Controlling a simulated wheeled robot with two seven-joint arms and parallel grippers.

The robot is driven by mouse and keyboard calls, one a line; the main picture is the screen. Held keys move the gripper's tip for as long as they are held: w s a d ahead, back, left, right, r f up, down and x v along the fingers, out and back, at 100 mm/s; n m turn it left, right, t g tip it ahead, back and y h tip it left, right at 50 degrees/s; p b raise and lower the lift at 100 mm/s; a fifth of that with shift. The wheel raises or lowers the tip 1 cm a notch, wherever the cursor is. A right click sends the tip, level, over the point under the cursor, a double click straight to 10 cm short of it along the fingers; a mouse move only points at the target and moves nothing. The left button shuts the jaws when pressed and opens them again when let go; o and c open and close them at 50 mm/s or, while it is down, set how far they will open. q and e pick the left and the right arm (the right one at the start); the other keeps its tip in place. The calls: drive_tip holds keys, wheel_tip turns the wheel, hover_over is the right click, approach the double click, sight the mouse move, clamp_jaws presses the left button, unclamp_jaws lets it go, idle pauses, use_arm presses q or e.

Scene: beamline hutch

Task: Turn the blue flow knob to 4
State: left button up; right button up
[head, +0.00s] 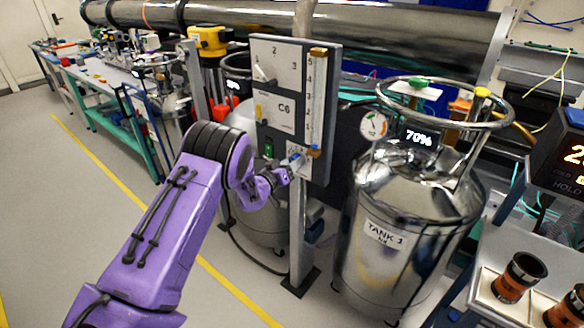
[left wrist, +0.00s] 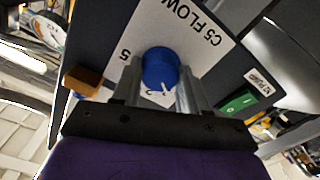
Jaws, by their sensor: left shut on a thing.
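The blue flow knob (left wrist: 158,66) sits on a white plate marked C5 FLOW (left wrist: 190,32) in the left wrist view. A white mark shows on the knob's lower side. A 5 is printed left of the knob; the fingers partly cover the scale, so I cannot tell its setting for sure. My left gripper (left wrist: 160,82) is shut on the knob, one finger on each side. In the head view my left gripper (head: 284,172) reaches the lower part of the upright panel (head: 291,95) and hides most of the knob. My right gripper is not in view.
Above on the panel are a C6 plate, a dial with a white pointer (head: 264,73) and a vertical scale. A green switch (left wrist: 238,101) and an orange-brown block (left wrist: 83,80) flank the knob. A steel tank (head: 405,225) stands close to the right.

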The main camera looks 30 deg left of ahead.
use_arm(q)
drive_tip(key=shift+d+f+m+b, duration=0.1)
drive_tip(key=shift+d+m+b, duration=0.05)
drive_tip(key=shift+m+b, duration=8.85)
drive_tip(key=shift+m+p, duration=0.85)
drive_tip(key=shift+m, duration=0.15)
drive_tip(key=o, duration=1.1)
drive_tip(key=shift+c, duration=0.2)
drive_tip(key=shift+s, duration=0.1)
drive_tip(key=s+b, duration=0.1)
drive_tip(key=s, duration=0.9)
drive_tip(key=shift+s+a, duration=0.2)
drive_tip(key=shift+a, duration=0.25)
